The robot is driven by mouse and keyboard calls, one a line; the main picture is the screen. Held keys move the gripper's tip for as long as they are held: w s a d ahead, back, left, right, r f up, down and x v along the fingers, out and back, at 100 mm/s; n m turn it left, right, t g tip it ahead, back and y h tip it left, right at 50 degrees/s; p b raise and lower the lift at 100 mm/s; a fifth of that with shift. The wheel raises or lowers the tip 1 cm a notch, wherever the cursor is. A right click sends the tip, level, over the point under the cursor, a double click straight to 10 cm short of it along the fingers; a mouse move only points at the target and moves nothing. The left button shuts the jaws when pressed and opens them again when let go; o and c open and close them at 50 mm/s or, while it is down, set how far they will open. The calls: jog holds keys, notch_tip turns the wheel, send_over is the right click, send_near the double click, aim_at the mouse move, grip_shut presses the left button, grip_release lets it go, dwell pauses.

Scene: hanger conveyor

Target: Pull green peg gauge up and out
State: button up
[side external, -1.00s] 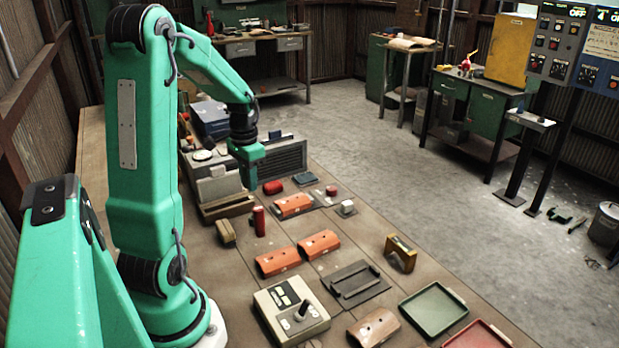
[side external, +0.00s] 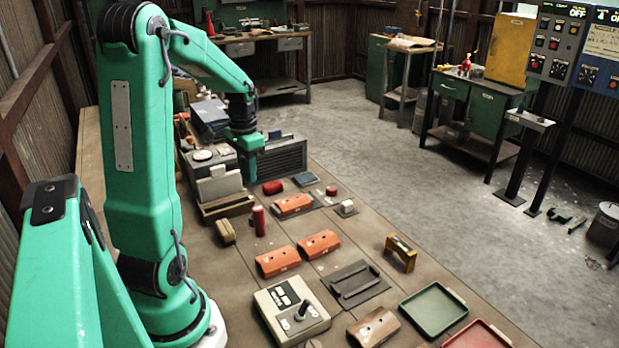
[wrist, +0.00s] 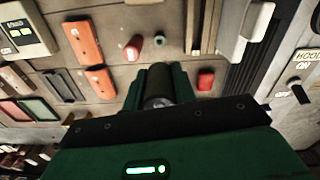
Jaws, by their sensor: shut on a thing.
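My gripper (side external: 250,165) hangs fingers-down above the bench, beside the slatted grey box. It is green, so whatever it holds blends with it in the side view. In the wrist view my gripper (wrist: 159,80) has its two dark green fingers closed around a dark, round-ended cylinder (wrist: 158,100), which I take as the green peg gauge.
A red cylinder (side external: 259,221) stands nearer my base. The slatted grey box (side external: 283,157) stands behind on the right. Bare bench shows between the orange blocks.

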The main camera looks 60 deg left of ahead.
jog(key=shift+r, duration=0.25)
jog(key=shift+r, duration=0.35)
jog(key=shift+r, duration=0.15)
